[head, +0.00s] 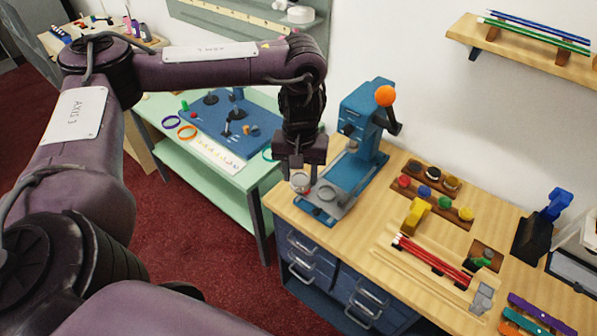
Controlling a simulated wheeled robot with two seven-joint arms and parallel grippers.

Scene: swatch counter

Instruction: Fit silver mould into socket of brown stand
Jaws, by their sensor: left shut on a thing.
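My left gripper (297,170) points down at the front left of the wooden counter, beside the blue press. It is shut on a small silver round piece, the silver mould (301,183), which shows just below the fingers. Whether the mould touches the press base below is unclear. A small brown stand (488,247) lies flat on the right part of the counter, with a dark round spot in its top that looks like a socket. A green and black item sits at its front edge. The gripper is far to the left of this stand. My right gripper is out of view.
The blue press (357,140) with an orange knob stands close right of my gripper; a grey round plate (326,193) lies on its base. Brown racks of coloured knobs (445,203), a yellow block (416,214) and red rods (432,259) lie between gripper and stand.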

